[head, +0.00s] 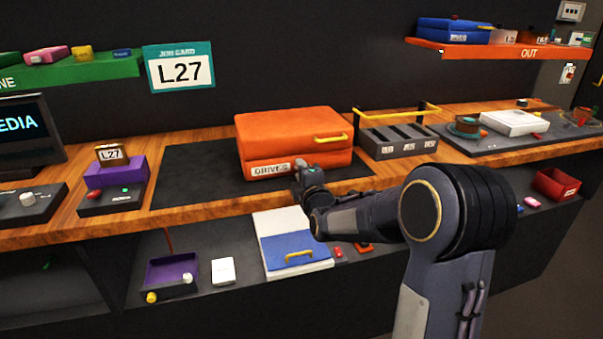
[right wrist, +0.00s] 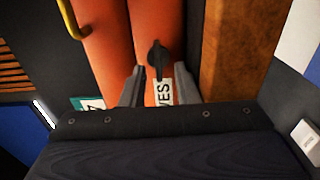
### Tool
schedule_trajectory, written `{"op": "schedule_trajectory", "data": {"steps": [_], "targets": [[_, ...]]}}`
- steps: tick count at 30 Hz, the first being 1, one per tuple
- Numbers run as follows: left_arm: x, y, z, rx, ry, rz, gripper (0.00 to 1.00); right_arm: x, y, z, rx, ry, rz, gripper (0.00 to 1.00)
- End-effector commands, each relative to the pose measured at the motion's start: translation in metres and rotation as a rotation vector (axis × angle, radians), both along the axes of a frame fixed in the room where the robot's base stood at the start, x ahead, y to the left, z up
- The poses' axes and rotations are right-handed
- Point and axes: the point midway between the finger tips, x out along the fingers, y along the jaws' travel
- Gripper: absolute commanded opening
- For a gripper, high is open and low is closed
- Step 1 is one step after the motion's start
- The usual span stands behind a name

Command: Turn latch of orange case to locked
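The orange case (head: 290,135) lies closed on a dark mat on the bench, with a yellow handle and a "DRIVES" label (head: 268,169) on its front. In the right wrist view the orange case (right wrist: 112,50) fills the middle, and its black latch (right wrist: 157,56) is a round knob with a short lever. My right gripper (head: 300,170) is at the front of the case, covering the latch in the head view. Its fingers (right wrist: 159,70) are open, one on each side of the latch lever; contact cannot be told. My left gripper is not in view.
A grey slotted rack (head: 398,140) with a yellow bar stands right of the case. A purple block (head: 116,172) stands at the left. A lower shelf holds a blue-and-white case (head: 293,250) and a purple tray (head: 172,270). The mat (head: 190,172) left of the case is clear.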

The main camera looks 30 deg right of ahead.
Motion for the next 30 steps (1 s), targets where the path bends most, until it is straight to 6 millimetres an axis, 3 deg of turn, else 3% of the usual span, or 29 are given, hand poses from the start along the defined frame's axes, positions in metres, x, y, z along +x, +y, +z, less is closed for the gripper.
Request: {"op": "schedule_trajectory", "data": {"steps": [5, 18, 30], "targets": [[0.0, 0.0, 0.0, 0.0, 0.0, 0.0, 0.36, -0.006, 0.001, 0.001, 0.002, -0.001, 0.0, 0.28], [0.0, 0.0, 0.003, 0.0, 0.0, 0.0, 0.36, -0.07, 0.016, 0.001, 0.001, 0.0, 0.0, 0.28], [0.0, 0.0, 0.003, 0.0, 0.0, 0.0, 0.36, -0.076, 0.018, 0.0, 0.0, 0.0, 0.0, 0.28]]}}
